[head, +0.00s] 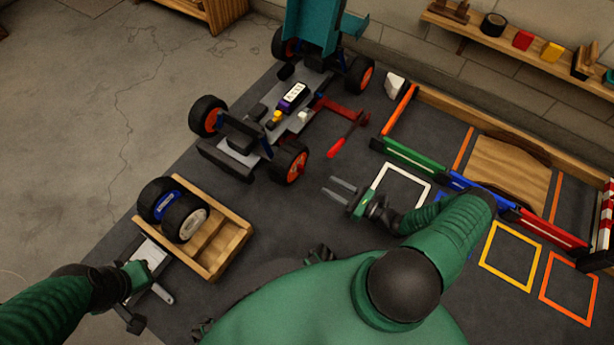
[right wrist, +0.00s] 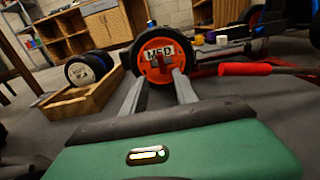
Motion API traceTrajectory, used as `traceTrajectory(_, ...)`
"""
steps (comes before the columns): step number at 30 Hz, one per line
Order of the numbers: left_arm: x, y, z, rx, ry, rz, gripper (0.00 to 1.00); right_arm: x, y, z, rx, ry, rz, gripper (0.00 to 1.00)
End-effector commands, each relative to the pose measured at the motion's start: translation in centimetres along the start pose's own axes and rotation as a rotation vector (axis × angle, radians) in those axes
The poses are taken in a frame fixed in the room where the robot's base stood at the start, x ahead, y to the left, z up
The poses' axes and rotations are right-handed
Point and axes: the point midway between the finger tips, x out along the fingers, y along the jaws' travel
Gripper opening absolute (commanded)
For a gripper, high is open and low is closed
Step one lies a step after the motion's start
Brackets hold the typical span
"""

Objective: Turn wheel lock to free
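The RC car (head: 270,120) stands on the dark mat. Its near right wheel (head: 287,164) has a black tire and orange hub; in the right wrist view this wheel (right wrist: 163,52) faces me, with a "MED" label and a narrow red piece (right wrist: 166,66), which looks like the wheel lock, across the hub's middle. My right gripper (head: 328,185) is open and empty, to the right of the wheel. In the right wrist view, its two fingers (right wrist: 157,77) point at the hub, either side of the red piece. My left gripper (head: 150,284) is at lower left; its fingers are unclear.
A wooden crate (head: 239,240) with loose wheels (head: 187,218) stands left. A red-handled tool (head: 338,147) lies right of the car. Coloured frames (head: 510,257) and a wooden ramp (head: 508,170) fill the right. Bare mat lies between the crate and my right gripper.

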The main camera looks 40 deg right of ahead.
Motion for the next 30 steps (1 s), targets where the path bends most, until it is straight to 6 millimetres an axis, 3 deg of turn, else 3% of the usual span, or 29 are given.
traceTrajectory(1,1.2,0.0,0.3,0.0,-0.001,0.0,0.0,1.4,0.0,-0.7,0.001,-0.002,0.004,0.35)
traceTrajectory(6,3.3,0.0,0.8,0.001,-0.001,0.0,0.0,5.8,0.1,-0.9,0.003,0.0,0.005,0.35)
traceTrajectory(12,4.9,0.0,1.2,0.001,-0.001,0.0,0.0,9.4,0.0,-0.6,-0.001,0.0,0.003,0.35)
traceTrajectory(23,5.0,0.0,1.2,0.001,-0.001,0.0,0.0,10.5,0.0,-0.2,0.001,0.001,0.002,0.35)
traceTrajectory(30,5.0,0.0,1.2,0.001,-0.001,0.0,0.0,10.4,0.0,-0.2,0.001,0.002,0.002,0.04)
